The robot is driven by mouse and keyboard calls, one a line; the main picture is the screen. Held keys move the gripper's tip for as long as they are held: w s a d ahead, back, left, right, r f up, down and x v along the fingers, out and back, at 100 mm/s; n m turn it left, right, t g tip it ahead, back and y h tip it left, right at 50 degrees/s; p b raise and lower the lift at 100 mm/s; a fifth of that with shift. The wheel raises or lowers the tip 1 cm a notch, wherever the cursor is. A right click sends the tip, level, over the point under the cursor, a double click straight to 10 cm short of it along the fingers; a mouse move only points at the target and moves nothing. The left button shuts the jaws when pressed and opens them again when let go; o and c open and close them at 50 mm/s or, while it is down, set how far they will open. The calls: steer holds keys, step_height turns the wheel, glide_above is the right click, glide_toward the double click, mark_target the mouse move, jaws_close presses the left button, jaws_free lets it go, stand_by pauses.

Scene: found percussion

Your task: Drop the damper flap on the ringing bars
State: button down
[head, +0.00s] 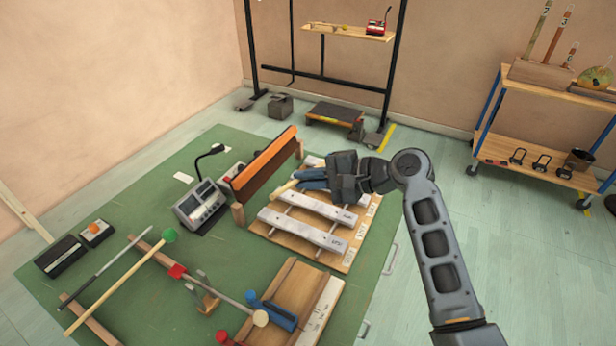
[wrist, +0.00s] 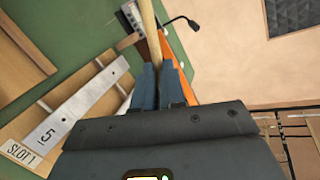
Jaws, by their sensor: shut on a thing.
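The damper flap (head: 262,165) is a long board, orange along the top and dark brown on its face. It stands raised on wooden posts along the left side of the bars; its orange part (wrist: 178,72) also shows in the wrist view. The silver metal bars (head: 303,230) lie across a wooden base below and right of the flap. My gripper (head: 303,182) is above the far bars and hides part of them. Its blue fingers (wrist: 160,85) are shut on a pale wooden rod (wrist: 149,30), whose end (head: 284,187) points toward the flap. Whether the rod joins the flap cannot be told.
A grey console (head: 200,204) with a bent microphone stands left of the flap. Mallets on a rack, including a green-headed one (head: 168,236), lie at the front left. A wooden box (head: 290,300) is in front. A trolley (head: 530,165) stands at the right.

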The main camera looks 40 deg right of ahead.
step_height(320, 180, down, 5)
steer(key=d+m+y+b, duration=0.1)
steer(key=d+m, duration=0.1)
step_height(320, 180, up, 6)
steer(key=p, duration=0.3)
steer(key=w+a+r, duration=0.4)
steer(key=w+r, duration=0.1)
steer(key=w, duration=0.5)
steer(key=w+d+b+x, duration=0.1)
steer(key=d+b+x, duration=0.1)
steer(key=x, duration=1)
steer(key=shift+f+b, duration=0.3)
steer(key=shift+b, duration=0.5)
steer(key=shift+d, duration=0.1)
steer(key=shift+s, duration=0.1)
